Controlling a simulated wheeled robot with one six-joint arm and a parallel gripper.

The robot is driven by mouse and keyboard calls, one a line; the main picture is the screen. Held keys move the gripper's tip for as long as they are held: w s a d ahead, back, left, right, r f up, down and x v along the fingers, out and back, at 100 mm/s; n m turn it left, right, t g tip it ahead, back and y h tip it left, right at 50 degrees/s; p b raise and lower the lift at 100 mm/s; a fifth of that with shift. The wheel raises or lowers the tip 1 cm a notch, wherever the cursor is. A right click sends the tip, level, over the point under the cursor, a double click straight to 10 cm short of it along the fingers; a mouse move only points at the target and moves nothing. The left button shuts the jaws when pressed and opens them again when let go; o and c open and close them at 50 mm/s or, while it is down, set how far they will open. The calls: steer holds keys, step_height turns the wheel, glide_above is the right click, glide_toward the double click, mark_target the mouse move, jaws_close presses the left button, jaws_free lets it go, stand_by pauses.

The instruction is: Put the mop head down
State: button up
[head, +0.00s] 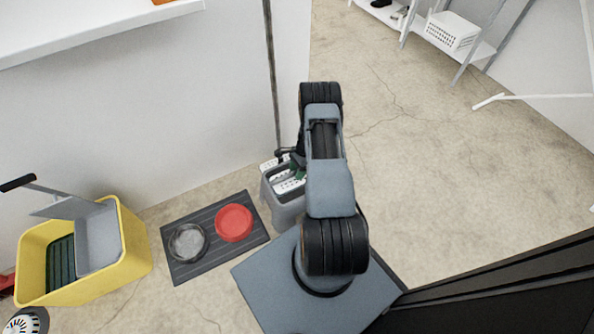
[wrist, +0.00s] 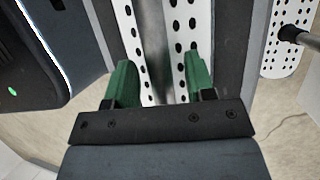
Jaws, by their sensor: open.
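My gripper (wrist: 162,80) is open; its two green fingers stand apart in the wrist view. They are over white perforated plates (wrist: 190,25) with a grey metal strip between them. In the head view my gripper (head: 292,178) is at the top of a small grey bucket (head: 288,214) with white perforated parts, left of my arm. A thin dark pole (head: 272,70) rises against the wall and its lower end runs down toward this bucket. I cannot make out a separate mop head; my arm hides part of the bucket. I see nothing clearly gripped between the fingers.
A dark mat (head: 215,252) carries a red bowl (head: 234,222) and a clear bowl (head: 187,242). A yellow bucket (head: 130,262) with a grey wringer stands at the left. A white shelf (head: 90,25) juts from the wall. The floor at right is mostly clear.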

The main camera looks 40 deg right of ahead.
steer(key=p+v, duration=0.3)
steer(key=v, duration=0.9)
steer(key=w+a+r+n+h, duration=0.15)
steer(key=a+r+n, duration=0.25)
steer(key=r, duration=0.7)
steer(key=s+a+r+n+t+h, duration=0.1)
steer(key=a+r+n+h, duration=0.1)
steer(key=a+r+n, duration=0.65)
steer(key=s+a+r+n+t+h, duration=0.1)
steer(key=s+a+r+n+t, duration=0.2)
steer(key=s+a+r+n, duration=0.4)
steer(key=s+a+r, duration=0.4)
steer(key=s+r, duration=0.3)
steer(key=s, duration=0.1)
steer(key=shift+a+r+n, duration=0.1)
steer(key=shift+n, duration=0.15)
step_height(320, 180, up, 30)
steer(key=t+p, duration=0.1)
steer(key=p, duration=2.7)
steer(key=shift+p, duration=0.4)
steer(key=shift+a+r, duration=0.1)
steer(key=shift+r, duration=0.05)
